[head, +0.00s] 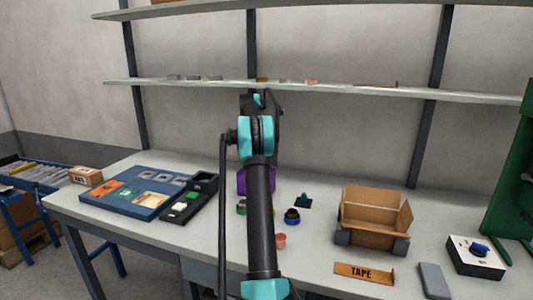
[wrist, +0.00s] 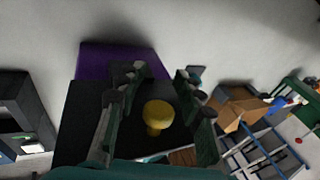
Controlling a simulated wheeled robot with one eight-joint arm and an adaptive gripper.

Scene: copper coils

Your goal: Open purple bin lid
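The purple bin (head: 242,181) stands on the table and is mostly hidden behind my arm in the head view. In the wrist view, a purple part of the bin (wrist: 118,58) shows beyond a dark flat panel (wrist: 77,122). A round yellow knob (wrist: 158,114) shows against this panel, which looks like the lid; its tilt is unclear. My gripper (wrist: 160,80) is open, with its fingers on either side of the knob in the picture. I see no finger touching the knob. In the head view, my arm hides the fingertips.
A blue tray (head: 112,199) and a dark compartment box (head: 180,216) lie left of the bin. An open cardboard box (head: 372,222) stands to the right. A shelf (head: 350,92) runs above the table behind my arm. Small coils lie near the bin.

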